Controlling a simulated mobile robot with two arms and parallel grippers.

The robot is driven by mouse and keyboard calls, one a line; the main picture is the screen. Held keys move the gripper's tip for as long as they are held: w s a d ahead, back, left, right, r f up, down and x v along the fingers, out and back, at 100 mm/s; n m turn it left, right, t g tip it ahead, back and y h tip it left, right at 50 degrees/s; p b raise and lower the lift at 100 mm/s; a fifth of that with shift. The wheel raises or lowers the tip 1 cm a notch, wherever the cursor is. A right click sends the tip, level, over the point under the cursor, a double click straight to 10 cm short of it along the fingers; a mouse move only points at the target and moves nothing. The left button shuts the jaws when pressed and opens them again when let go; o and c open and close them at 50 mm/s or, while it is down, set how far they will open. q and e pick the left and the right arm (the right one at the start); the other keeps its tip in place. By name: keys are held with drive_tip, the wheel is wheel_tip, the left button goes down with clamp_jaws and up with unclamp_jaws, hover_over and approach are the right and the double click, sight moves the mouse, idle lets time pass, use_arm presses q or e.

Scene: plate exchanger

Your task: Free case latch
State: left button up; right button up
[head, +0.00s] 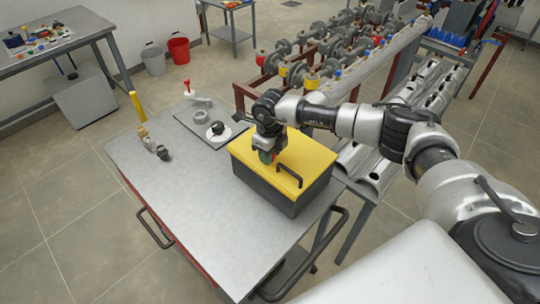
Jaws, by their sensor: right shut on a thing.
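The case (295,203) has a dark grey body and a yellow lid (307,155). It stands on the metal table cart with its lid down. A dark handle (290,173) stands up from the lid. My right gripper (267,157) points down at the left part of the lid, beside the handle. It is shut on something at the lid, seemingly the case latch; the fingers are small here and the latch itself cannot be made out. My left gripper is out of view.
The cart top (195,205) is clear at the front left. A brass-and-grey fitting (152,143) lies at its left. A dark mat (205,125) with small parts lies behind the case. A pipe rack (330,60) stands close behind, and benches stand at right.

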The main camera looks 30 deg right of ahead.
drive_tip(key=n+b, duration=0.9)
drive_tip(key=shift+f, duration=0.25)
drive_tip(key=n+b, duration=0.3)
drive_tip(key=shift+r+n+b, duration=0.15)
drive_tip(key=shift+n+b, duration=0.55)
drive_tip(key=shift+n, duration=0.35)
drive_tip(key=shift+r+n+b, duration=0.1)
drive_tip(key=shift+n+b, duration=0.55)
drive_tip(key=shift+n, duration=0.4)
drive_tip(key=o, duration=0.9)
